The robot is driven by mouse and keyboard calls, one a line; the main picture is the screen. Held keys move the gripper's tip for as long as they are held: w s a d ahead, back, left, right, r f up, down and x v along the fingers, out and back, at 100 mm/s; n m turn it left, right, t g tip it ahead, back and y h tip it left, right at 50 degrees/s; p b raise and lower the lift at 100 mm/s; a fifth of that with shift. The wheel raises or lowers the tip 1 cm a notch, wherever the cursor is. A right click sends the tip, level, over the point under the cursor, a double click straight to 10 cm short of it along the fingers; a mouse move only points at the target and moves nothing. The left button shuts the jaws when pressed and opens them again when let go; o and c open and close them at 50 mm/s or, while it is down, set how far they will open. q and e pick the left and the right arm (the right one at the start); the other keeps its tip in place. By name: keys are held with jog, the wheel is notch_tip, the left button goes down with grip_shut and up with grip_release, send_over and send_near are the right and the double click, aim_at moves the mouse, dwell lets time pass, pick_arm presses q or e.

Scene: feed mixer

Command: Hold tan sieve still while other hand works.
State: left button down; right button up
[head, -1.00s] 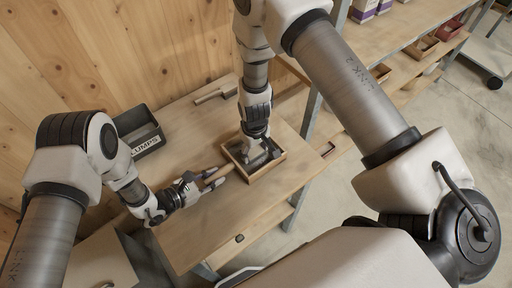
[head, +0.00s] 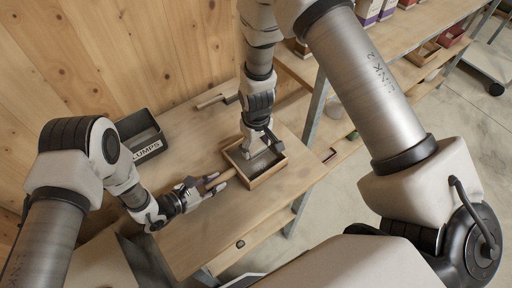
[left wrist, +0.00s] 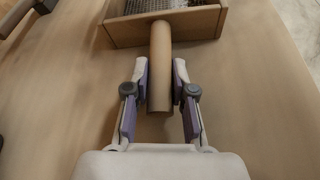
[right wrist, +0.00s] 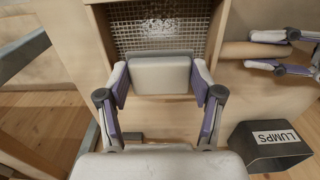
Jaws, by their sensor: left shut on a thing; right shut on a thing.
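The tan sieve (head: 257,181) is a square wooden tray with a wire mesh floor and a round handle. It lies on the table, and its handle (left wrist: 160,62) shows in the left wrist view. My left gripper (head: 217,183) is shut on that handle, one finger on each side. My right gripper (head: 262,148) is over the sieve's far part, shut on a pale grey block (right wrist: 160,76). The block is at the mesh (right wrist: 165,38); whether it touches the mesh I cannot tell. Fine grains show on the mesh.
A dark bin labelled LUMPS (head: 140,138) stands at the table's back left. A wooden-handled tool (head: 211,101) lies behind the sieve. The table front (head: 205,238) is mostly clear. Shelving (head: 425,52) with boxes stands to the right.

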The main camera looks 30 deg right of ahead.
pick_arm(q)
jog(key=c, duration=0.9)
grip_release()
jog(key=shift+a, duration=0.1)
jog(key=v, duration=1.2)
